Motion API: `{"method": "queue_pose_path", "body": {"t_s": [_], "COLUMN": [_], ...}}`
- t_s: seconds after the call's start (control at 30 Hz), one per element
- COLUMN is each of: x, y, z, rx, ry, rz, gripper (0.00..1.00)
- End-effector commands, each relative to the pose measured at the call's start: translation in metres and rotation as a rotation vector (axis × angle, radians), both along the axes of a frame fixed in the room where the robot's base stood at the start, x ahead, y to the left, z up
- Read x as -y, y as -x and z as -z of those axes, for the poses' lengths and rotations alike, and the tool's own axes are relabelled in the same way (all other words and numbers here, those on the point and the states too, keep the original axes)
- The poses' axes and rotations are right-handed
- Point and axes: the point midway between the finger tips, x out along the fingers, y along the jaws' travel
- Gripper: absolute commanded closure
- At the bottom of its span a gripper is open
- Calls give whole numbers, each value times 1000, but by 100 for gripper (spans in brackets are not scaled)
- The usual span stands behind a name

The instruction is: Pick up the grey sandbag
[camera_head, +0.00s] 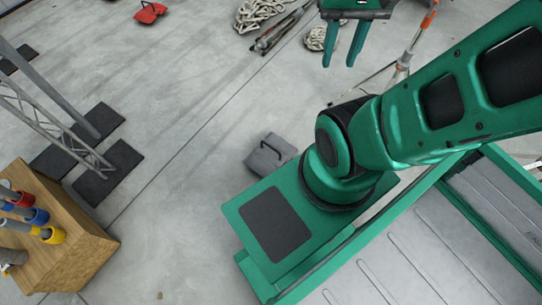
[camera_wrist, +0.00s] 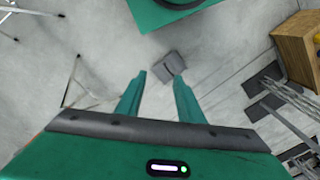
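The grey sandbag (camera_head: 269,154) lies on the concrete floor in the head view, just beyond my green base, with a dark handle strap on top. In the wrist view the grey sandbag (camera_wrist: 173,63) shows past the fingertips, near the upper middle. My gripper (camera_head: 341,62) is at the top of the head view, with its two green fingers apart and nothing between them. My gripper (camera_wrist: 159,75) also shows open in the wrist view. It is well apart from the sandbag, up and to the right of it in the head view.
A red sandbag (camera_head: 150,12) lies at the top left. Coiled rope (camera_head: 262,12) and stand legs lie near the top. A truss on dark base plates (camera_head: 108,172) stands left, above a wooden crate (camera_head: 70,245) with coloured cable ends. The floor around the grey sandbag is mostly clear.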

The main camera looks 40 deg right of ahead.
Motion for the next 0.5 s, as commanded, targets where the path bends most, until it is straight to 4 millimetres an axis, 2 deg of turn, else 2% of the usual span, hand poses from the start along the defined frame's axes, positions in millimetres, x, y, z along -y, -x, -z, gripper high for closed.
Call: {"method": "queue_pose_path", "body": {"t_s": [0.27, 0.5], "x": [22, 50], "y": [-72, -142], "z": [23, 64], "rx": [-1, 15], "ry": [15, 17], "rz": [-128, -256], "gripper": [66, 66]}}
